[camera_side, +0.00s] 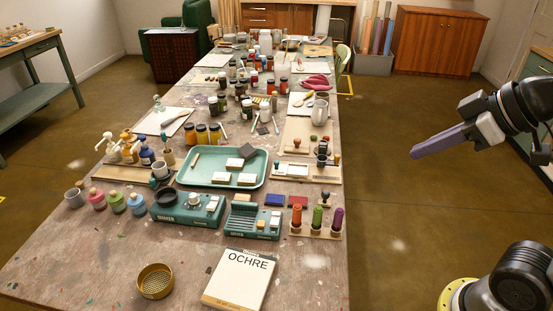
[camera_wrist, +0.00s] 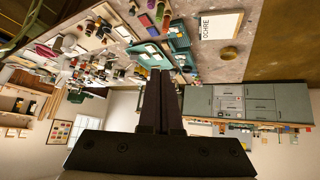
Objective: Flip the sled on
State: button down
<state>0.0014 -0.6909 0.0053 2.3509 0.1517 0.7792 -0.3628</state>
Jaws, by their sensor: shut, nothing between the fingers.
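No part is clearly marked as the sled. Two teal bench machines stand on the near part of the table: a left one (camera_side: 185,213) with a dark round holder and a pale knob, and a right one (camera_side: 252,222) with a slotted open bed and a small control panel. Their labels and switch positions are too small to read surely. Teal machines also show in the wrist view (camera_wrist: 180,43), upper middle. My gripper (camera_side: 414,153) is shut and empty, held in the air right of the table, away from both machines. Its dark fingers (camera_wrist: 161,75) lie together in the wrist view.
A teal tray (camera_side: 189,180) with small blocks lies behind the machines. Stamps in a wooden rack (camera_side: 315,235) stand right of them. A brass sieve (camera_side: 155,281) and an OCHRE pad (camera_side: 240,279) lie in front. Jars and bottles crowd the table's left and back.

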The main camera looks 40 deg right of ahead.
jog(key=w+a+r+n+t+y, duration=0.1)
jog(key=w+r, duration=0.2)
jog(key=w, duration=0.2)
jog(key=w+a+r+n, duration=0.1)
jog(key=w+r, duration=0.2)
jog(key=w, duration=0.2)
jog(key=w+d+f+t, duration=0.1)
jog(key=w+d+f, duration=0.1)
jog(key=w, duration=2.1)
jog(key=w+d+f, duration=0.2)
jog(key=w+f, duration=0.5)
jog(key=w, duration=0.1)
jog(key=w+d+f+m+g, duration=0.1)
jog(key=w+d+f, duration=0.1)
jog(key=f, duration=0.9)
jog(key=w+d+f+g, duration=0.1)
jog(key=w+d+f, duration=0.1)
jog(key=f, duration=0.9)
jog(key=shift+w+f+m, duration=0.3)
jog(key=shift+w+m, duration=0.1)
jog(key=shift+w, duration=0.3)
jog(key=shift+d, duration=0.1)
